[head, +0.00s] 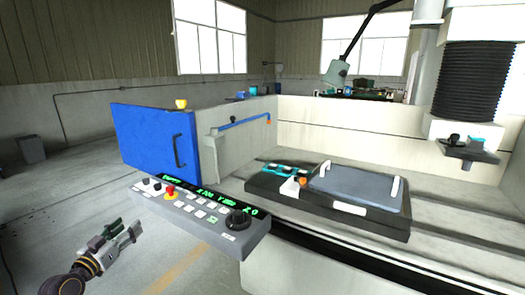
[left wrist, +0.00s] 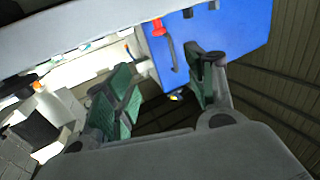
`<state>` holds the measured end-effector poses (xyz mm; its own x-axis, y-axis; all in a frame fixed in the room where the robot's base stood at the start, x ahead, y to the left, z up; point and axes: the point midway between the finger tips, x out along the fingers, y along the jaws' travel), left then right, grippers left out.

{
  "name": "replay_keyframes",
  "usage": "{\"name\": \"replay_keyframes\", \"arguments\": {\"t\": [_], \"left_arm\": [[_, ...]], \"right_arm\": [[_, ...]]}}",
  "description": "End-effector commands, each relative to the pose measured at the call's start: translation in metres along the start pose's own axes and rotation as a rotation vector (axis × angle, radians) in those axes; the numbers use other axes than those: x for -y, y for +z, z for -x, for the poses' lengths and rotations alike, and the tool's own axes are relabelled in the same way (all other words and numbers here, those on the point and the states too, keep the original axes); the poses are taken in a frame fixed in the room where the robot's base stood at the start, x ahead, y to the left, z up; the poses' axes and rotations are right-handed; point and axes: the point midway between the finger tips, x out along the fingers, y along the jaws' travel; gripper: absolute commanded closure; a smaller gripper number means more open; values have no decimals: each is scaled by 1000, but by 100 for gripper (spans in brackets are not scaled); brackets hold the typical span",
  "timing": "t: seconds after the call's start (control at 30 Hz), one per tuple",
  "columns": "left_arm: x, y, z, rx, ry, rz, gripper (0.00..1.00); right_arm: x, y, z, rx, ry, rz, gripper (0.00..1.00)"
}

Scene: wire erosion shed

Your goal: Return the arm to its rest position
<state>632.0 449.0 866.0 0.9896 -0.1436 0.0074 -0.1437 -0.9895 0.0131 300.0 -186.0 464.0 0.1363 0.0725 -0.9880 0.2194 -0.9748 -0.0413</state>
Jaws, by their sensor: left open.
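My left gripper (head: 128,233) is at the lower left in the head view, in free air left of and below the control panel (head: 200,214). Its two fingers are apart with nothing between them. In the left wrist view the open fingers (left wrist: 160,95) show with green pads, and the panel's underside (left wrist: 90,18) crosses the top. A red button (head: 170,192) sits on the panel; it also shows in the left wrist view (left wrist: 158,27). My right gripper is in neither view.
A blue door (head: 150,140) with a dark handle stands behind the panel. A black tray with a grey lidded plate (head: 357,188) lies on the machine bed to the right. A lamp (head: 336,72) hangs at the back.

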Motion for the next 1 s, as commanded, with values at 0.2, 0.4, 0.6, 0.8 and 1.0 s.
{"name": "replay_keyframes", "arguments": {"t": [0.2,0.4,0.6,0.8,1.0], "left_arm": [[-3,7,0,33,12,33,45],[-7,19,1,87,29,51,45],[-10,38,4,175,43,44,45],[-11,69,11,319,46,1,45],[-8,112,28,520,24,-81,45]], "right_arm": [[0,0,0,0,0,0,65],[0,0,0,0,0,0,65],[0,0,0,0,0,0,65],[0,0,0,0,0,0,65],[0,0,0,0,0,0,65]]}}
